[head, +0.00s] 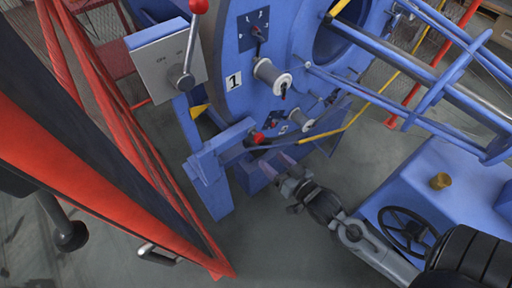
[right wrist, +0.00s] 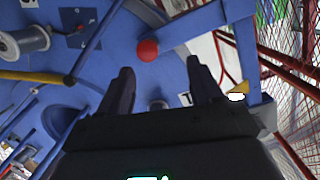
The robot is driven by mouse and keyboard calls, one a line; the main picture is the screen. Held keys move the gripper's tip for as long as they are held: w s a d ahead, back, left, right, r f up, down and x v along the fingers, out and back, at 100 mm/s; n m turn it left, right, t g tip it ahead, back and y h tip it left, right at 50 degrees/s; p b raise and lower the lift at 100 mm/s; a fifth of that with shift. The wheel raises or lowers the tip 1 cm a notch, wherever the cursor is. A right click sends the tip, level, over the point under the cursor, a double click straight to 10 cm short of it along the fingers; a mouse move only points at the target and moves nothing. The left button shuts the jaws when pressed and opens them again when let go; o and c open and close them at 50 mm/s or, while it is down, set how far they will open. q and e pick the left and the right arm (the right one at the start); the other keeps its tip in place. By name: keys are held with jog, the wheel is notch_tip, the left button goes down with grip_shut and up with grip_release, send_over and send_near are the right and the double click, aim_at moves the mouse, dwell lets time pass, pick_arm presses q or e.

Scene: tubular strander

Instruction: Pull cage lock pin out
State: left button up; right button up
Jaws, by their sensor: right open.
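A red ball knob (head: 258,138), which looks like the end of the cage lock pin, sits at the blue bracket (head: 222,145) low on the blue round cage plate (head: 240,85). The same red knob shows above the fingers in the right wrist view (right wrist: 147,49). My right gripper (head: 277,165) is open and empty, with its fingertips a little below the knob and apart from it. In the right wrist view my two dark fingers (right wrist: 160,80) are spread, with the knob beyond their tips. The pin's shaft is mostly hidden. My left gripper is not in view.
A grey switch panel (head: 165,65) with a red-tipped lever stands upper left. A red-framed mesh door (head: 100,150) fills the left side. Wire spools (head: 270,75) sit on the plate. A blue housing with a black handwheel (head: 405,230) is at lower right. Floor is clear below the bracket.

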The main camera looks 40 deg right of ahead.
aim_at(261, 141)
jog(key=w+d+b, duration=0.1)
jog(key=w, duration=0.2)
jog(key=w+d+f+t+b, duration=0.1)
jog(key=w+b, duration=0.1)
jog(key=w, duration=0.1)
jog(key=w+f+t+b, duration=0.1)
jog(key=w+b, duration=0.1)
jog(key=w, duration=0.1)
jog(key=shift+w+d+f, duration=0.1)
jog(key=shift+d, duration=0.3)
pick_arm(q)
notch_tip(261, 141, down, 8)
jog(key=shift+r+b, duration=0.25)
jog(key=shift+b, duration=0.05)
pick_arm(e)
jog(key=shift+w, duration=1)
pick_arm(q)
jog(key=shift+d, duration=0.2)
pick_arm(e)
grip_shut()
